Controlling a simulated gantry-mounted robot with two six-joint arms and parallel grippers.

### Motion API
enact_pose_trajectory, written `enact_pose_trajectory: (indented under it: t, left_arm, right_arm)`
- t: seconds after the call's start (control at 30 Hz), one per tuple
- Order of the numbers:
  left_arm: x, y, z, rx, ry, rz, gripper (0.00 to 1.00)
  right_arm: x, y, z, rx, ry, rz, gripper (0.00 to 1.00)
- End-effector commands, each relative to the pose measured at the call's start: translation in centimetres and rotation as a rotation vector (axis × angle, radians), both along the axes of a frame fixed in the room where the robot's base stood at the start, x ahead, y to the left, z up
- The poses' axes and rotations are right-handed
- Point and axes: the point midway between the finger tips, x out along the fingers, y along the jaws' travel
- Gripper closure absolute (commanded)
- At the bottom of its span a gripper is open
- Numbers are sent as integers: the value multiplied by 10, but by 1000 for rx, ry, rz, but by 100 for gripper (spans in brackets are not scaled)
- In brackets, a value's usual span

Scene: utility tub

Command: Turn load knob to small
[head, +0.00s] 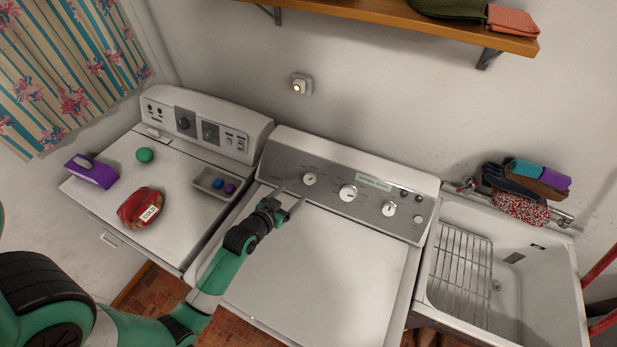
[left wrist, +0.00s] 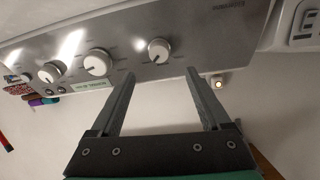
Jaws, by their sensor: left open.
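The washer's grey control panel (head: 335,184) carries three white round knobs: a left knob (head: 309,178), a larger middle knob (head: 348,192) and a right knob (head: 389,208). I cannot read which is the load knob. My left gripper (head: 291,196) is open and empty, just in front of and to the left of the left knob. In the left wrist view, the gripper's fingers (left wrist: 160,76) point toward the left knob (left wrist: 158,50), which lies just beyond the gap between their tips. The fingers look apart from it. My right gripper is out of view.
The washer lid (head: 315,270) is bare. The dryer (head: 170,180) at left holds a red bag (head: 140,208), a purple box (head: 91,172), a green ball (head: 145,155) and a small tray (head: 209,191). A utility tub (head: 545,300) with a wire rack (head: 458,270) stands at right.

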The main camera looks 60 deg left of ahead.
Motion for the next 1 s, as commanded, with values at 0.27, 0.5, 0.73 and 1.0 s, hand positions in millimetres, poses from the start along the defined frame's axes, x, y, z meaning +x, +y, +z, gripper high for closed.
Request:
enact_pose_trajectory:
  t: [0.27, 0.5, 0.73, 1.0]
  left_arm:
    - [43, 28, -22, 2, -2, -2, 20]
    - [77, 51, -39, 2, -2, -2, 20]
    - [86, 57, -42, 1, -1, -2, 20]
    - [86, 57, -41, 1, -1, -2, 36]
  right_arm:
    - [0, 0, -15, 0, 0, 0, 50]
    - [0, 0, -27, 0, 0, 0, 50]
    - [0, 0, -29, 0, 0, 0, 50]
    - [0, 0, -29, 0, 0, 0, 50]
